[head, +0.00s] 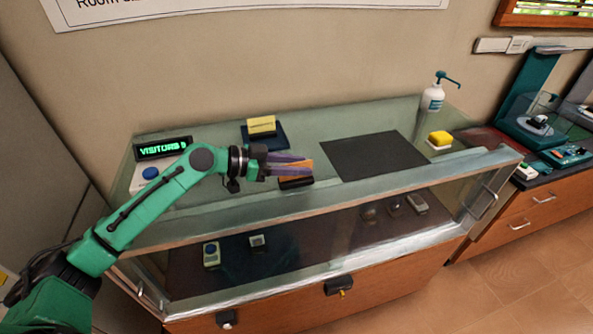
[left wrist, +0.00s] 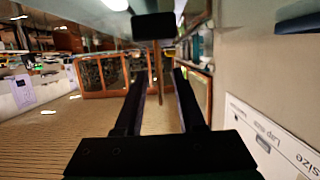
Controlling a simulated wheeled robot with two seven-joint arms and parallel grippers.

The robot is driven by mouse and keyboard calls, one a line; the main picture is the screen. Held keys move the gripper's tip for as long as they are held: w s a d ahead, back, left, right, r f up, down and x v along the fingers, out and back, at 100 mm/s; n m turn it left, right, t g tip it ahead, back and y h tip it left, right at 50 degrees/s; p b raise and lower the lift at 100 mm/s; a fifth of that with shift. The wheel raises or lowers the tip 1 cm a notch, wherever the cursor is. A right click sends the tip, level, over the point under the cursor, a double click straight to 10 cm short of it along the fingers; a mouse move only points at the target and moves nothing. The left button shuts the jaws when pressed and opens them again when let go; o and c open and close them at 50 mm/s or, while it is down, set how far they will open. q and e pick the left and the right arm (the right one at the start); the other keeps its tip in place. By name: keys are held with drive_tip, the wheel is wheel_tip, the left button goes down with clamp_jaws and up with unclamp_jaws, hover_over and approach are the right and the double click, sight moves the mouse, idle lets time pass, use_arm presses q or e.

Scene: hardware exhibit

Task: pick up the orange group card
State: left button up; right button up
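The orange group card (head: 297,170) stands upright in a small black holder (head: 296,184) on the glass counter. My left gripper (head: 302,165) reaches in from the left at the card's height, its purple-looking fingers overlapping it in the head view. In the left wrist view, the card (left wrist: 157,75) shows edge-on as a thin brown strip between the two dark fingers (left wrist: 160,73), with a gap on each side. The holder (left wrist: 153,26) shows at the top of that view. The left gripper is open. My right gripper is in neither view.
A yellow pad (head: 262,126) on a dark blue base (head: 264,140) stands behind the gripper. A lit visitors sign (head: 163,148) and blue button box (head: 149,174) are at left.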

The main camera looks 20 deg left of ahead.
use_arm(q)
drive_tip(key=shift+w+a+f, duration=0.1)
drive_tip(key=shift+c, duration=0.9)
clamp_jaws()
idle(0.4)
